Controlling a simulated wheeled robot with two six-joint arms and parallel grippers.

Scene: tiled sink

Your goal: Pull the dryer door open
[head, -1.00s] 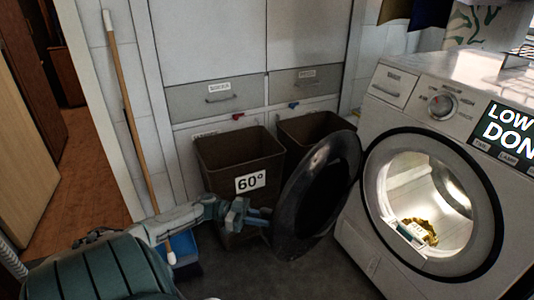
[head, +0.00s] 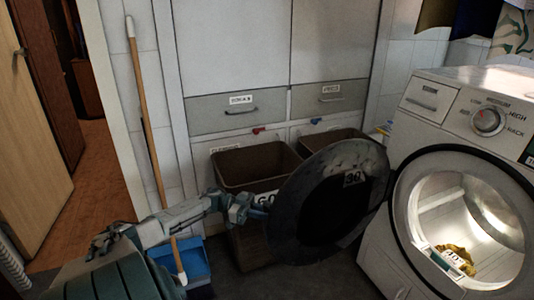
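The dryer (head: 415,133) stands at the right with its round drum opening (head: 425,185) uncovered. Its round dark door (head: 370,165) stands swung out to the left of the opening, in front of the bins. My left gripper (head: 257,208) is at the door's left edge. The fingertips overlap the rim in the view, and I cannot tell whether they touch it or how far apart they are. Some yellow cloth and a white item with a label (head: 452,256) lie inside the drum. My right gripper is not in view.
Brown laundry bins (head: 250,165) stand behind the door, partly covered by it. A broom (head: 150,120) leans on the wall above a blue dustpan (head: 190,262). A doorway (head: 95,165) is at the left. Dark floor lies below the dryer door.

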